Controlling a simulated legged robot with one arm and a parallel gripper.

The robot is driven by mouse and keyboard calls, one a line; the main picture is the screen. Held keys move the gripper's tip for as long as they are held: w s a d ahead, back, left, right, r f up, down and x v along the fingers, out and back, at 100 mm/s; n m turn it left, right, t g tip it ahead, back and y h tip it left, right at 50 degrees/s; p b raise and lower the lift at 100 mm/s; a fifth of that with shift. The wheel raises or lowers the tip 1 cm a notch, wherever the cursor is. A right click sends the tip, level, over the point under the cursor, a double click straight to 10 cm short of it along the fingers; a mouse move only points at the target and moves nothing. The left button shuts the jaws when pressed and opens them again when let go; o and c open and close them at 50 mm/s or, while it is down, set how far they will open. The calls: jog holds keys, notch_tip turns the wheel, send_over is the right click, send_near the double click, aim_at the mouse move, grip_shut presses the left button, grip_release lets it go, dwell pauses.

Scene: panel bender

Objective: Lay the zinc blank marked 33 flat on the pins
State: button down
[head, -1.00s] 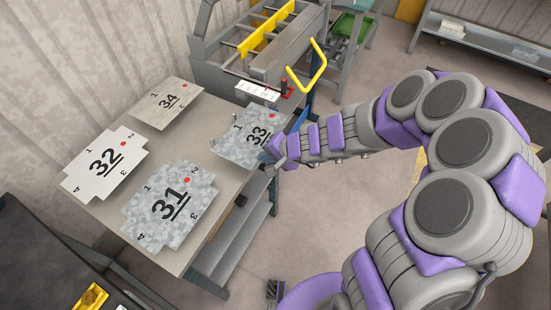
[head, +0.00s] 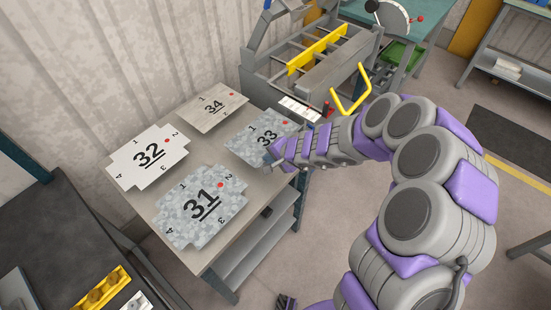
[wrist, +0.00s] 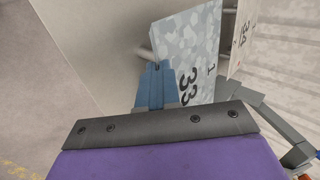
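The blank marked 33 (head: 250,139) is a mottled grey zinc sheet with notched corners and a red dot. It lies at the right edge of the worktable, and its number also shows in the wrist view (wrist: 200,45). My gripper (head: 272,158) is at its near right edge. In the wrist view, my blue fingers (wrist: 157,85) are close together and overlap the sheet's edge; I cannot tell whether they pinch it. The bender (head: 318,77), grey with a yellow bar (head: 315,53), stands behind the table. I cannot make out the pins.
Blanks 31 (head: 217,181), 32 (head: 166,144) and 34 (head: 222,104) lie on the same table (head: 190,262). A yellow handle (head: 352,103) sticks up at the bender's near right. A dark bench (head: 60,235) is at the lower left. Floor is open right of the table.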

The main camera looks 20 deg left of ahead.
jog(key=shift+f, duration=0.5)
jog(key=shift+f+b, duration=0.2)
jog(key=shift+b, duration=0.3)
jog(key=c, duration=1.8)
grip_release()
jog(key=o, duration=0.5)
jog(key=p+v, duration=0.5)
jog(key=v, duration=1.2)
jog(key=shift+s, duration=0.1)
jog(key=shift+r, duration=0.15)
